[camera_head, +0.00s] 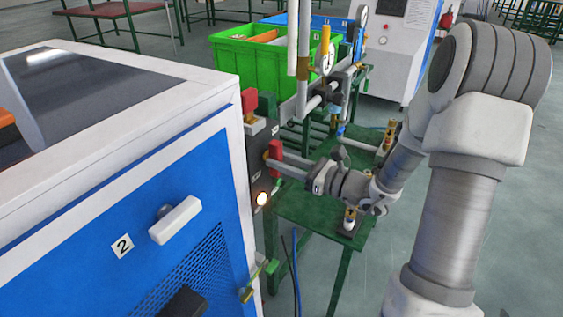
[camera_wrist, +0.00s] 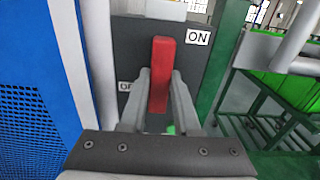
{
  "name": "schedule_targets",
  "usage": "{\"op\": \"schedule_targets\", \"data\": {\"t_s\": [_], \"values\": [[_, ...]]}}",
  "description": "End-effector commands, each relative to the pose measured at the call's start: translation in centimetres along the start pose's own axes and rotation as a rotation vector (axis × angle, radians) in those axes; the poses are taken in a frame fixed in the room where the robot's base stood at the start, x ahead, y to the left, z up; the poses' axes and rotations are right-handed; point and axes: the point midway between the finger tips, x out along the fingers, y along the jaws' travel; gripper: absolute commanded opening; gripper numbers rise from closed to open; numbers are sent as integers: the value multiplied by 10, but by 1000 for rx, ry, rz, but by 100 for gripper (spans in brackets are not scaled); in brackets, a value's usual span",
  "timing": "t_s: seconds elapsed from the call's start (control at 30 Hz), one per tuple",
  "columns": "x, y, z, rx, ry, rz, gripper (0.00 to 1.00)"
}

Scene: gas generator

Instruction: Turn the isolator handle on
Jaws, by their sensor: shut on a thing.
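The red isolator handle (camera_wrist: 160,72) stands close to upright in the wrist view, on a dark grey panel (camera_wrist: 128,47). A white ON label (camera_wrist: 198,37) is at the upper right of the handle. A label at the lower left, reading like OFF, is partly hidden behind a finger. My gripper (camera_wrist: 160,88) has one finger on each side of the handle and is shut on it. In the head view the red handle (camera_head: 276,151) shows at the panel's right side, with my gripper (camera_head: 274,164) reaching it from the right.
A blue and white cabinet (camera_head: 190,240) marked 2 fills the left. A lit lamp (camera_head: 261,198) sits low on the panel. Pipes and a gauge (camera_head: 325,60) rise behind my arm. A green table (camera_head: 310,213) is below it. Open floor lies to the right.

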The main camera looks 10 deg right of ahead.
Motion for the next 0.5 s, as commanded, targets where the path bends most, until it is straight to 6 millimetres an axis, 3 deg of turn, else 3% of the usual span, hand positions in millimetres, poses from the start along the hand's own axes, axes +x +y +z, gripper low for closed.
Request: {"op": "schedule_targets", "data": {"t_s": [0.33,0.37,0.5], "values": [[0,0,0,-5,1,0,0],[0,0,0,-5,1,1,34],[0,0,0,-4,1,1,59]]}}
